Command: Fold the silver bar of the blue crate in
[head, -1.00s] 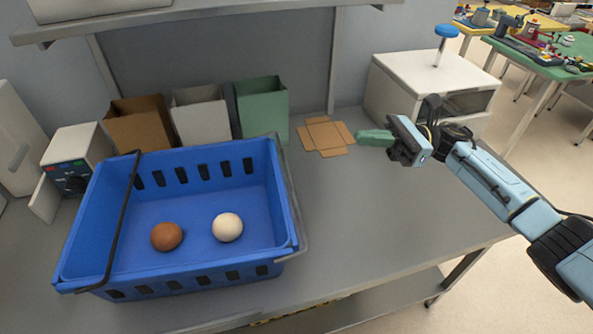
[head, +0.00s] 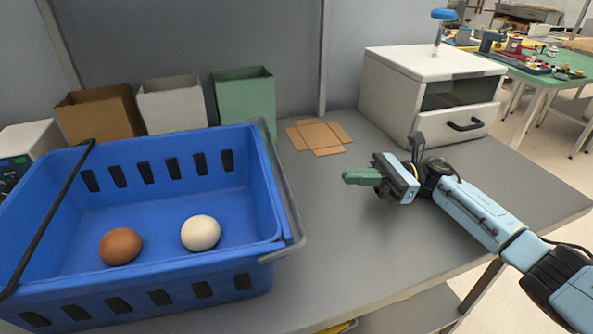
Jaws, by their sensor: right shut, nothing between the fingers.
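The blue crate (head: 215,267) stands on the grey table at the left of the head view. Its silver bar (head: 284,190) is at the crate's right side, hanging outside the right wall with its lower bend by the front right corner. A black bar (head: 48,212) lies across the left part of the crate. A brown egg (head: 121,246) and a white egg (head: 201,233) lie on the crate floor. My right gripper (head: 347,178) is to the right of the silver bar, apart from it, with its green fingers shut and empty, pointing left. My left gripper is out of view.
A flat cardboard piece (head: 319,137) lies behind my right gripper. Brown (head: 100,116), white (head: 172,105) and green (head: 245,97) open boxes stand behind the crate. A white cabinet (head: 392,85) stands at the back right. The table between crate and gripper is clear.

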